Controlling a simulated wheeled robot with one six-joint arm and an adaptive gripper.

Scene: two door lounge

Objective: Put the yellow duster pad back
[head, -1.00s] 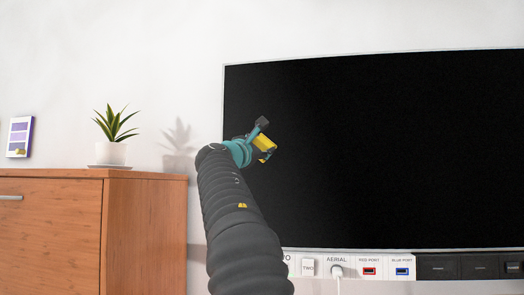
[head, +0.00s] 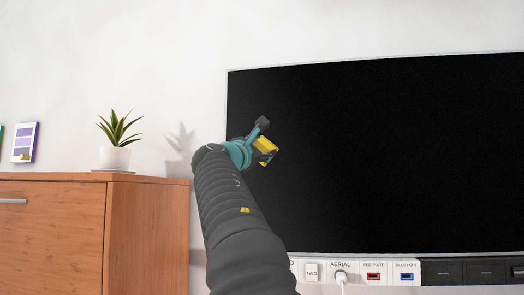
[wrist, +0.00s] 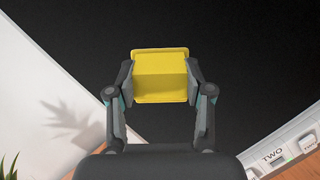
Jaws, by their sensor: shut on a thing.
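The yellow duster pad (wrist: 160,80) is a small yellow block with a wider lip on its far edge. It sits between both fingers of my gripper (wrist: 160,92) in the wrist view, and my gripper is shut on it. In the head view the pad (head: 265,148) shows at the end of my arm, in my gripper (head: 263,145), in front of the left part of the black screen. The pad appears held in the air; I cannot tell how far it is from the screen.
A large black screen (head: 390,150) fills the right. Below it runs a white panel with an aerial plug (head: 341,277), a red port (head: 373,277) and a blue port (head: 407,277). A wooden cabinet (head: 60,230) stands left, with a potted plant (head: 117,150) on top. Cards (head: 25,142) show at far left.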

